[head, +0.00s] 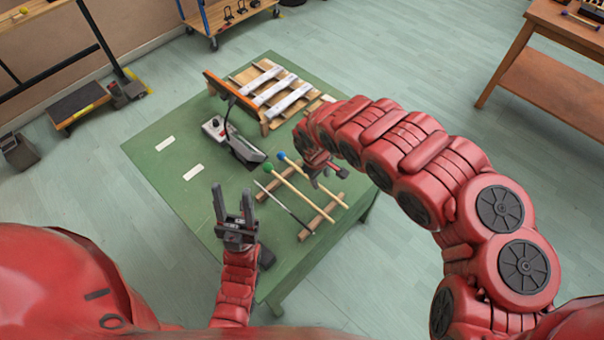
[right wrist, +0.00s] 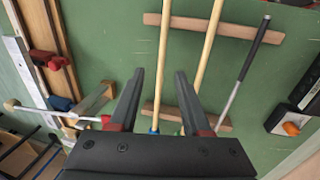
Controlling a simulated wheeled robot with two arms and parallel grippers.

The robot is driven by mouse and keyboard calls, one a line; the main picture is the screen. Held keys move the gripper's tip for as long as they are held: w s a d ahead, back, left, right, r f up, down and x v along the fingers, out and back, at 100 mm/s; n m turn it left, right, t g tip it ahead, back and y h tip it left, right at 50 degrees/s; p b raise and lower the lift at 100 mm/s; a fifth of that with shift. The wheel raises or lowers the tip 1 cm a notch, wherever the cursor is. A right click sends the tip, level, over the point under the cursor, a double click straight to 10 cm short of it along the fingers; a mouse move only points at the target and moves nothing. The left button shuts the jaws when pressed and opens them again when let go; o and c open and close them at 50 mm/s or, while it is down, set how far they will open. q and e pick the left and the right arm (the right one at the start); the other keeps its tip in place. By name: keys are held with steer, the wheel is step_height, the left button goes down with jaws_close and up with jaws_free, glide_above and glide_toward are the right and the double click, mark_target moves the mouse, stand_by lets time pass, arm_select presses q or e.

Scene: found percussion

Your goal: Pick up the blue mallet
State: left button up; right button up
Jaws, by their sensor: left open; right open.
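The blue mallet (head: 282,156) lies on two wooden rails on the green table, its blue head toward the table's middle. My right gripper (head: 328,174) is open and empty just above its shaft. In the right wrist view the blue mallet's shaft (right wrist: 161,70) runs between the open fingers (right wrist: 158,74); its blue head is mostly hidden behind the gripper body. A green-headed mallet (head: 267,168) lies beside it, and its shaft passes behind one finger in the wrist view. My left gripper (head: 233,194) is open and empty over the table's near left part.
A thin metal rod with a black grip (head: 285,207) lies beside the green mallet on the rails (head: 322,217). A grey device (head: 238,146) and a wooden frame with pale bars (head: 279,90) stand farther back. The table's left side (head: 160,172) is mostly clear.

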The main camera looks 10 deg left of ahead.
mark_target(321, 186)
steer(key=shift+w+f+p, duration=0.2)
steer(key=shift+f+p, duration=0.2)
steer(key=shift+f, duration=1.7)
steer(key=shift+w+d+f, duration=0.2)
steer(key=shift+f, duration=0.55)
jaws_close()
